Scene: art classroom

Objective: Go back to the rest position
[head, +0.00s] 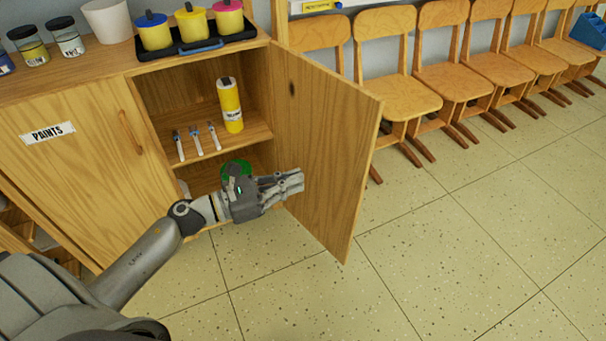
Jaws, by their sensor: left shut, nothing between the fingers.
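My left gripper (297,181) is in the head view, in front of the open cabinet (176,92), close to the inner face of its open door (324,140). Its fingers are shut with nothing between them and point right. My left arm comes in from the lower left. A green object (236,168) shows partly behind the gripper; the rest of it is hidden. A yellow bottle (231,105) stands upright on the cabinet's shelf, beside several small tools (195,140) with pale handles. My right gripper is not in view.
The left cabinet door marked PAINTS (60,175) is shut. A black tray (240,37) with three lidded paint pots stands on the cabinet top, beside a white cup (108,20) and jars. Wooden chairs (395,97) line the wall. The tiled floor (455,240) at right is clear.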

